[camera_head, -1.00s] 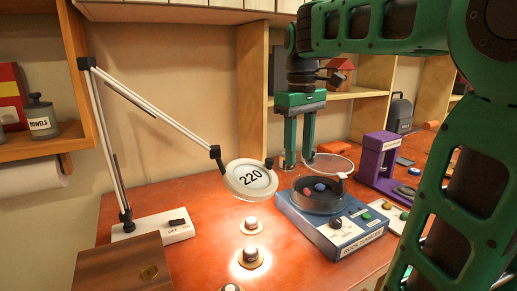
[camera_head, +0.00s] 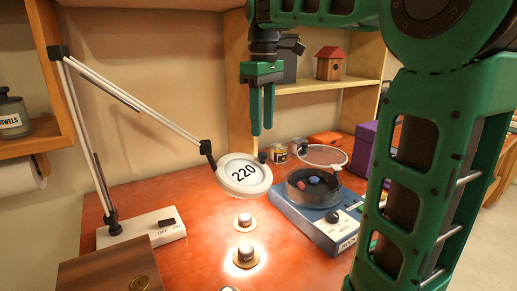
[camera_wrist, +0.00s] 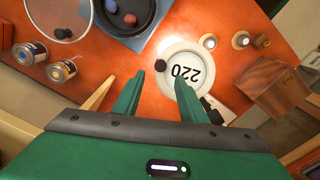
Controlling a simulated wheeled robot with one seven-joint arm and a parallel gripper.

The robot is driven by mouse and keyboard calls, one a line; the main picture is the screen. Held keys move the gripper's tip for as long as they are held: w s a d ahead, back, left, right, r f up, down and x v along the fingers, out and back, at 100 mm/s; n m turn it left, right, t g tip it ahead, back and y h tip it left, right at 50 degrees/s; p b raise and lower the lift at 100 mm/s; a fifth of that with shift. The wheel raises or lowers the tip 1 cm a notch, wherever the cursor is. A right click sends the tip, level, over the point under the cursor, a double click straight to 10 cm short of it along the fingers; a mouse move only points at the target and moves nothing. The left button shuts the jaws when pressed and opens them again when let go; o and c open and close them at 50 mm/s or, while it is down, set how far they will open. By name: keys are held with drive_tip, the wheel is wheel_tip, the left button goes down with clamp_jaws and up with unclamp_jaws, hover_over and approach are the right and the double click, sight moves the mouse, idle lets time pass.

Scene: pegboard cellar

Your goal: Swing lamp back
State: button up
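The desk lamp has a round white head (camera_head: 244,177) marked 220, on a thin jointed arm (camera_head: 135,105). Its white base (camera_head: 150,232) has an OFF/ON switch (camera_head: 167,223). The head hangs over the table, and light falls on the table below it. My gripper (camera_head: 262,130) is open and empty, fingers pointing down, above and just behind the lamp head in the head view. Contact is not visible.
Small lit knobs (camera_head: 245,256) stand below the lamp head. A blue rock tumbler (camera_head: 318,229) with a round lid stands to the right. Small jars (camera_wrist: 62,71) stand behind. A wooden box (camera_head: 105,274) is at front left, and a shelf (camera_head: 325,90) is behind my gripper.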

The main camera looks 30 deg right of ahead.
sight(263, 153)
wheel_tip(263, 153, down, 8)
drive_tip(key=shift+r, duration=0.25)
